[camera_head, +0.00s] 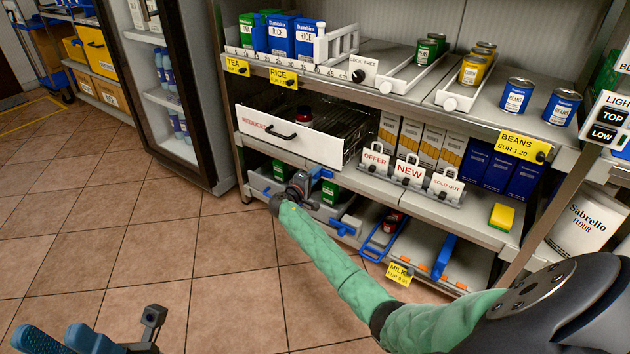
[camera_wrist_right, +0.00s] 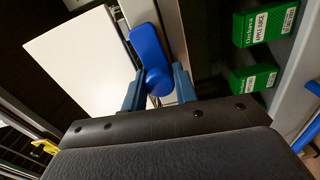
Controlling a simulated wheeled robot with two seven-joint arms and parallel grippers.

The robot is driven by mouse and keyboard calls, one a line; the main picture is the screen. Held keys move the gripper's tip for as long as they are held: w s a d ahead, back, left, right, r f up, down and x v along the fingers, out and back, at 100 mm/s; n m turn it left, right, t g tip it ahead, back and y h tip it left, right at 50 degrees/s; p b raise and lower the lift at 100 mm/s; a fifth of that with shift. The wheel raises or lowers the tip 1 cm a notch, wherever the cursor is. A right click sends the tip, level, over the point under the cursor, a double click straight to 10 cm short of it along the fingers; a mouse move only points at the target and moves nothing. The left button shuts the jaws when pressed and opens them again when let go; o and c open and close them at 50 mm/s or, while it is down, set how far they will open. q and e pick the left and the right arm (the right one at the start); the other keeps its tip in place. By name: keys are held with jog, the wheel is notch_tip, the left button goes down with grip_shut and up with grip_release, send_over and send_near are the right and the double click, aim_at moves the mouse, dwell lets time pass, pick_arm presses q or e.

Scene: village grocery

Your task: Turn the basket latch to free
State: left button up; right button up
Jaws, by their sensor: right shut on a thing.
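In the right wrist view, a bright blue latch (camera_wrist_right: 148,45) has a long flat lever and a round hub. The two fingers of my right gripper (camera_wrist_right: 158,86) are shut on the hub, one on each side. The lever points away from the gripper, tilted slightly left. In the head view, my right gripper (camera_head: 307,184) is under the white-fronted wire basket (camera_head: 300,137), and the latch is largely hidden there. My left gripper (camera_head: 68,341) is low at the left, cut by the frame edge, away from the shelf; its opening is unclear.
A LOCK FREE plate (camera_head: 362,70) with a black knob is on the upper shelf edge. Price-sign holders (camera_head: 408,170) stand right of the basket. The tiled floor at left is clear.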

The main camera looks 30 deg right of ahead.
jog(key=shift+f+m+b, duration=0.25)
jog(key=shift+m+b, duration=0.05)
jog(key=shift+m, duration=0.1)
dwell(0.3)
jog(key=o, duration=1)
jog(key=shift+r, duration=0.1)
jog(key=shift+a+r, duration=0.1)
